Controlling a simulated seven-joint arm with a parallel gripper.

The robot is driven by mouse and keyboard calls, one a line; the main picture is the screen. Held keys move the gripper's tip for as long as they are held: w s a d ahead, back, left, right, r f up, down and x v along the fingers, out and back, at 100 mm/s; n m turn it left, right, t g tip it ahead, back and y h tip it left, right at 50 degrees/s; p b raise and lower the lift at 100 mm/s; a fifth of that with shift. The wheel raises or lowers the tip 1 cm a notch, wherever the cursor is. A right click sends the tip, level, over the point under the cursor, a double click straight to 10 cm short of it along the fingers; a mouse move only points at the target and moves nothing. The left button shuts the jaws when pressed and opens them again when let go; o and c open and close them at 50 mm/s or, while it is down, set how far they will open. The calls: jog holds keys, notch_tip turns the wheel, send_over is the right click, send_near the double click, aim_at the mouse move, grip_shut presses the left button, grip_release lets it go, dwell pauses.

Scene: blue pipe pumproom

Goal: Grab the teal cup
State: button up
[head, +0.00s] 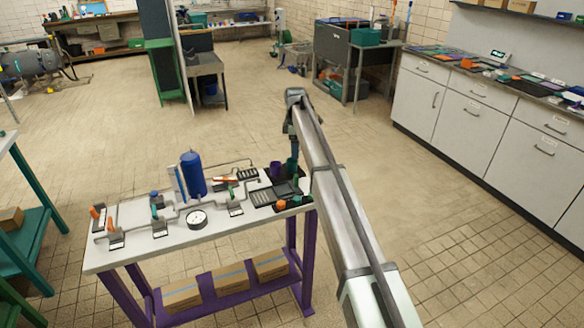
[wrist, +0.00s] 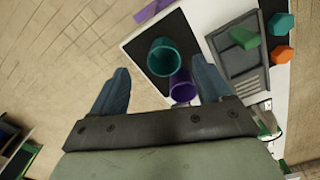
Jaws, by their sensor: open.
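The teal cup (wrist: 174,62) shows in the wrist view, seen from above with its open mouth toward the camera. It is on a black mat (wrist: 143,45) at the table's corner. A purple cup (wrist: 182,88) is right beside it, closer to my gripper's body. My gripper (wrist: 160,65) is open and empty, its two blue-grey fingers spread to the left and right of the cups. Whether the fingertips are level with the teal cup's wall I cannot tell. In the head view, the purple cup (head: 276,169) shows at the table's right end, where my arm reaches; the teal cup is hard to make out there.
A grey tray (wrist: 238,52), a green piece (wrist: 243,38), a teal hexagonal piece (wrist: 280,24) and an orange one (wrist: 282,54) lie to the cups' right. The white table (head: 140,249) carries pipework, a gauge (head: 197,218) and a blue tank (head: 193,174).

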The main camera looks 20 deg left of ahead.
aim_at(292, 161)
jog(key=shift+f, duration=0.85)
jog(key=shift+s+a+f, duration=0.15)
jog(key=shift+f, duration=0.75)
jog(key=shift+s+a+f, duration=0.1)
jog(key=shift+a+f, duration=0.05)
jog(key=shift+f, duration=0.7)
jog(key=shift+s+a+f, duration=0.15)
jog(key=shift+f, duration=0.75)
jog(key=shift+c, duration=0.3)
jog(key=c, duration=1)
jog(key=shift+r, duration=0.15)
